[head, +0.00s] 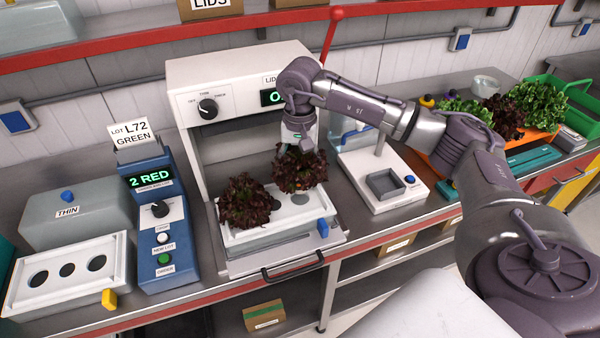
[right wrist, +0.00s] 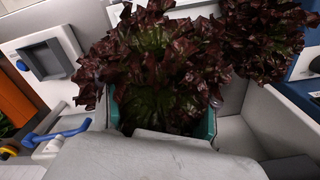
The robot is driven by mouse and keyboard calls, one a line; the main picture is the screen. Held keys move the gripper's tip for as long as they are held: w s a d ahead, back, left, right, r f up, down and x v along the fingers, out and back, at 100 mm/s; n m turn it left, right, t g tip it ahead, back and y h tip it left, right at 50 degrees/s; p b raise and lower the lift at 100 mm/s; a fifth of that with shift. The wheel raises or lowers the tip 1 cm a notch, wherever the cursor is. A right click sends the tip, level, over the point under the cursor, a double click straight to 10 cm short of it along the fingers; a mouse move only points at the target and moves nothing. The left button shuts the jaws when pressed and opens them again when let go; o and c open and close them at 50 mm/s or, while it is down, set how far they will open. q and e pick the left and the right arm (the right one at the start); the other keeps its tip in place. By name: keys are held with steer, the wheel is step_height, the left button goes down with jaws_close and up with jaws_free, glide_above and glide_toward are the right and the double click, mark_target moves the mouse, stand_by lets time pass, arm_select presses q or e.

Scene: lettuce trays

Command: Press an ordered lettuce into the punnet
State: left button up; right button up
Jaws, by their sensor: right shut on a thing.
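My right gripper (head: 302,147) comes down from above and is shut on a dark red lettuce (head: 299,172). In the right wrist view, the same lettuce (right wrist: 150,60) spreads its leaves between the teal finger pads of the gripper (right wrist: 163,118). The held lettuce is over the back right part of the white punnet (head: 262,236) in the machine. Its base is hidden, so I cannot tell whether it touches the punnet. A second red lettuce (head: 245,203) sits at the punnet's left side; it also shows in the right wrist view (right wrist: 265,35). My left gripper is not in view.
The order box (head: 160,205) reads "2 RED". The lidding machine (head: 240,72) with a red lever stands behind the punnet. Another white holed tray (head: 75,262) is at left. A scale (head: 385,185) stands at right, with green and red lettuces (head: 540,100) beyond.

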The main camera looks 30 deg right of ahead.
mark_target(300, 180)
steer(key=r+n, duration=0.1)
steer(key=n, duration=0.1)
steer(key=shift+s+r+n+b, duration=0.1)
steer(key=shift+r+n+b, duration=0.1)
steer(key=shift+n+b, duration=0.15)
steer(key=shift+f+b, duration=1.65)
steer(key=shift+f, duration=0.95)
steer(key=shift+f+b, duration=0.7)
steer(key=shift+f, duration=0.2)
steer(key=shift+f+b, duration=0.2)
steer(key=shift+b, duration=0.15)
steer(key=shift+f+b, duration=0.3)
steer(key=shift+f+b, duration=0.6)
steer(key=shift+b, duration=0.05)
